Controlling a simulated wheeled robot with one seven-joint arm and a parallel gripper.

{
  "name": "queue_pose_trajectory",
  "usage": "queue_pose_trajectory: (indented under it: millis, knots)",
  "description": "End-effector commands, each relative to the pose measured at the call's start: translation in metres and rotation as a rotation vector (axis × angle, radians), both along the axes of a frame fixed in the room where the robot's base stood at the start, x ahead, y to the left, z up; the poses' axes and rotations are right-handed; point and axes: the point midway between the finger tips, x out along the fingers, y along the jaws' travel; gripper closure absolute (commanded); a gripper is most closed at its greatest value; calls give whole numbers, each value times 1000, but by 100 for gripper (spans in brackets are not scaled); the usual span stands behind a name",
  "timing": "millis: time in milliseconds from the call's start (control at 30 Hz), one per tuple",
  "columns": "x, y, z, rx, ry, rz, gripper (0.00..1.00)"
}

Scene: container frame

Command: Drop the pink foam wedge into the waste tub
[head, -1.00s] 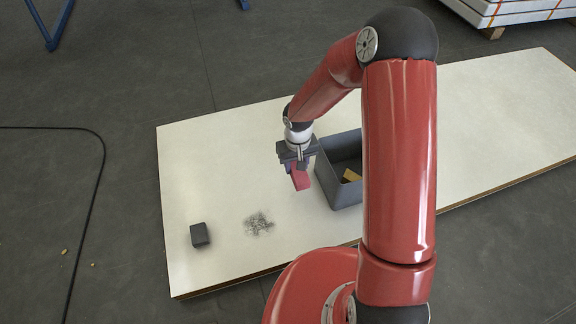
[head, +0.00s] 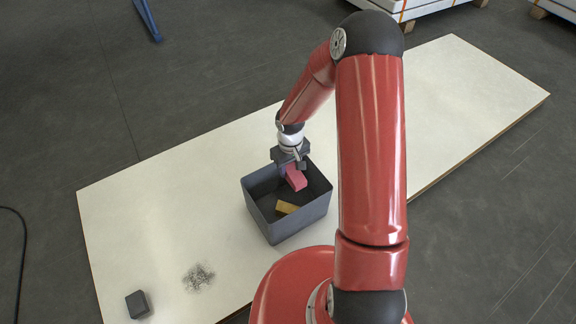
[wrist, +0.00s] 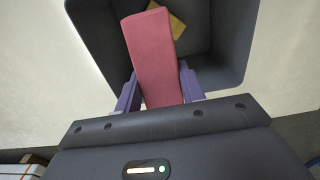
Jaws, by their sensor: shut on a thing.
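The pink foam wedge (head: 296,178) is held in my gripper (head: 291,163), which is shut on it. In the head view it shows over the back part of the waste tub (head: 262,226). In the wrist view the wedge (wrist: 153,55) sticks out between the two fingers (wrist: 158,92), with the tub's dark inside (wrist: 205,60) behind it. The tub is a dark grey, open-topped box on the white board. How high the wedge is above the tub floor is hard to tell.
A yellow piece (head: 286,207) lies inside the tub. A dark block (head: 137,304) and a patch of dark specks (head: 198,277) are on the white board (head: 160,220) at the lower left. The board's far right part is clear.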

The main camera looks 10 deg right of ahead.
Motion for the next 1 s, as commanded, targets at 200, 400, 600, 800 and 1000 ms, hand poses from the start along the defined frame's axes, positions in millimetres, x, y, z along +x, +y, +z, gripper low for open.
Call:
queue_pose_trajectory:
  millis: [200, 400, 600, 800, 1000]
  knots:
    - [0, 0, -32, 0, 1, -1, 82]
    - [0, 0, -45, 0, 0, 0, 82]
    - [0, 0, -45, -1, 0, 0, 82]
    - [0, 0, -45, 0, 0, 0, 44]
    - [0, 0, -45, 0, 0, -1, 35]
